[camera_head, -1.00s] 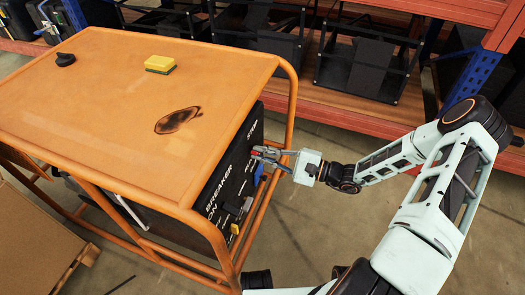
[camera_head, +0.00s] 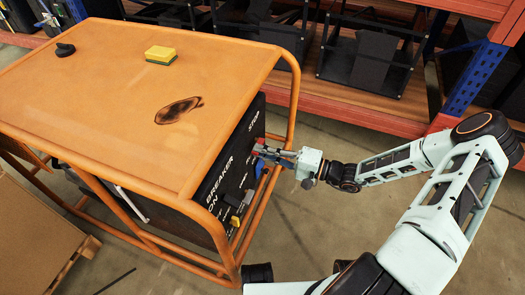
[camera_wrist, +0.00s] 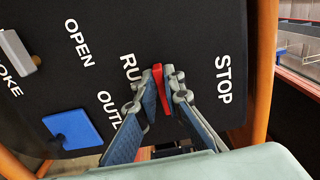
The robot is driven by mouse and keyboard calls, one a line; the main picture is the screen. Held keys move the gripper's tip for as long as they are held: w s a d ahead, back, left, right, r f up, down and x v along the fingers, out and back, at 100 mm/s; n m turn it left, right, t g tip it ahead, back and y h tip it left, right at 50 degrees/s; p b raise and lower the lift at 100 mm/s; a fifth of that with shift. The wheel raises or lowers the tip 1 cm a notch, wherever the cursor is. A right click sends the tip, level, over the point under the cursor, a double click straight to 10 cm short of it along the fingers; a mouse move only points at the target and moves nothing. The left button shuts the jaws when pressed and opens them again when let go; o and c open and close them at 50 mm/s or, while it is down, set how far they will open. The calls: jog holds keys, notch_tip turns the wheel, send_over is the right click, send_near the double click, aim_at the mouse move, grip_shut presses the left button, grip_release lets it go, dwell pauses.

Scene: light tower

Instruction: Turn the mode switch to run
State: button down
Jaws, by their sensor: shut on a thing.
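The mode switch shows as a red handle (camera_wrist: 157,76) on the black panel (camera_wrist: 100,30), between the printed words RUN and STOP in the wrist view. RUN is partly covered by a finger. The handle's upper end lies near RUN, and its base is hidden by my fingers. My gripper (camera_wrist: 160,92) is shut on the red handle, with one finger on each side. In the head view my gripper (camera_head: 264,154) reaches the panel from the right, through the orange frame, and the switch is mostly hidden there.
A blue part (camera_wrist: 72,130) and a grey lever (camera_wrist: 16,50) sit on the panel. Orange frame tubes (camera_head: 285,130) run close around my gripper. A yellow sponge (camera_head: 160,54) and a black knob (camera_head: 65,49) lie on the orange top (camera_head: 110,90). Shelving stands behind.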

jog(key=shift+d, duration=0.1)
dwell(0.3)
jog(key=c, duration=2)
grip_release()
jog(key=shift+c, duration=0.2)
jog(key=v, duration=1.2)
jog(key=shift+f, duration=0.1)
